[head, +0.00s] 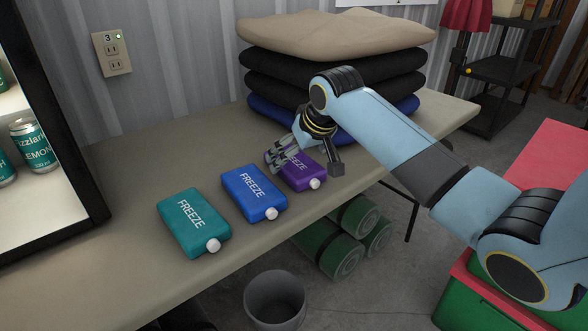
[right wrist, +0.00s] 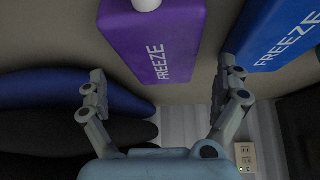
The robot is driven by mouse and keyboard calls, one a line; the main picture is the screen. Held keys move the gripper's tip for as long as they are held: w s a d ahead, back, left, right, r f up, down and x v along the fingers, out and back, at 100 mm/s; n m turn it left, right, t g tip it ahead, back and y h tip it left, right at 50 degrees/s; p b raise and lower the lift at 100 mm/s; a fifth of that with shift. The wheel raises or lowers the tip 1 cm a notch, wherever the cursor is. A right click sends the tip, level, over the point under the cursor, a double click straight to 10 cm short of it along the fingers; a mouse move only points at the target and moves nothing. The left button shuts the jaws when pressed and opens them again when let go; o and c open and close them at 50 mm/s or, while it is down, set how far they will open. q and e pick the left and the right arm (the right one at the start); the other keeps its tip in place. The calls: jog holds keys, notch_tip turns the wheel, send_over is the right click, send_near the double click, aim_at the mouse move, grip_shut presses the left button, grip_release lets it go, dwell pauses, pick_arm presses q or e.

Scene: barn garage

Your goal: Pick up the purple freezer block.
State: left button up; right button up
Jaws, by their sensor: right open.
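The purple freezer block (head: 301,168) lies on the table at the right end of a row of freezer blocks, its white cap toward the front edge. My right gripper (head: 305,160) is at this block and partly hides it in the head view. In the right wrist view the purple block (right wrist: 153,42) shows ahead, between the lines of the two open fingers (right wrist: 165,85). The fingers hold nothing, and I cannot tell whether they touch the block. My left gripper is not in view.
A blue block (head: 254,193) lies close left of the purple one, and a teal block (head: 194,222) farther left. Stacked cushions (head: 335,65) stand behind my right gripper. A dark-framed cabinet with cans (head: 35,145) is at the left. A grey bucket (head: 275,300) stands below the table edge.

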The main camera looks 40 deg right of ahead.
aim_at(294, 160)
jog(key=b+x, duration=0.1)
jog(key=x, duration=0.3)
jog(key=shift+r, duration=0.1)
jog(key=shift+a, duration=0.1)
jog(key=c, duration=1.4)
